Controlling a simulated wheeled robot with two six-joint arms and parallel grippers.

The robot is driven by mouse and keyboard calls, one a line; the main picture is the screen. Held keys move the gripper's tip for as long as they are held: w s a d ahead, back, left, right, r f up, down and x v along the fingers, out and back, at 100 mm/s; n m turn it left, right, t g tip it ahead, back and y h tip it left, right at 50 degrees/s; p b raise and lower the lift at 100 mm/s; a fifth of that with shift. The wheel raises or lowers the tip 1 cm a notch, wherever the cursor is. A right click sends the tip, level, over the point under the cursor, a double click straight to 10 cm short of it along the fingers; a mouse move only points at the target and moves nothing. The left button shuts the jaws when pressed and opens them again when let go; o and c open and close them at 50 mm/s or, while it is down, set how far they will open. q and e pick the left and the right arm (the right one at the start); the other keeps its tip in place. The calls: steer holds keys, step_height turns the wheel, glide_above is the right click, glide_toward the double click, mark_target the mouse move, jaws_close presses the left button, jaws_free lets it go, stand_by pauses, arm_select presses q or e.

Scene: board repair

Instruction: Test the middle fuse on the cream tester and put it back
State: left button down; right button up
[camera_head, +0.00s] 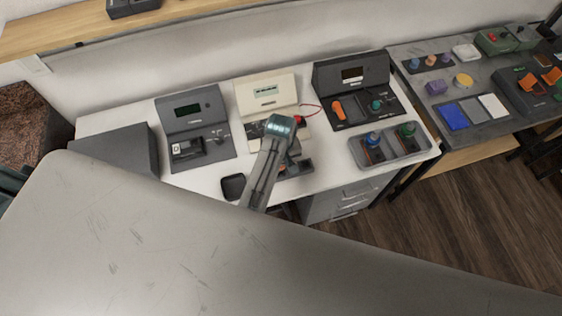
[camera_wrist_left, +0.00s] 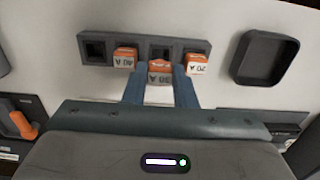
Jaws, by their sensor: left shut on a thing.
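My left gripper (camera_wrist_left: 160,82) is shut on an orange fuse (camera_wrist_left: 160,68) whose label reads upside down, apparently 30 A. The fuse is at a middle socket of the dark fuse strip (camera_wrist_left: 178,42); I cannot tell whether it is seated or just clear. Other orange fuses, marked 40 A (camera_wrist_left: 125,58) and 20 A (camera_wrist_left: 197,63), stand in the strip on either side. The strip's leftmost socket in the wrist view is empty. In the head view, my left arm covers part of the strip (camera_head: 303,166) and of the cream tester (camera_head: 267,94) behind it. My right gripper is not in view.
A small black tray (camera_head: 233,187) lies beside the strip. Dark grey testers (camera_head: 192,108) (camera_head: 349,76) flank the cream one. A grey tray (camera_head: 390,146) with blue and green-topped parts stands at the right. A grey box (camera_head: 112,149) is at the left.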

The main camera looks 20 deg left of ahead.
arm_select(q)
steer(key=shift+f+p, duration=0.45)
steer(key=shift+f, duration=1.25)
stand_by(3.0)
steer(key=c, duration=1.1)
jaws_free()
steer(key=shift+o, duration=1)
steer(key=shift+s, duration=0.1)
steer(key=shift+r, duration=0.3)
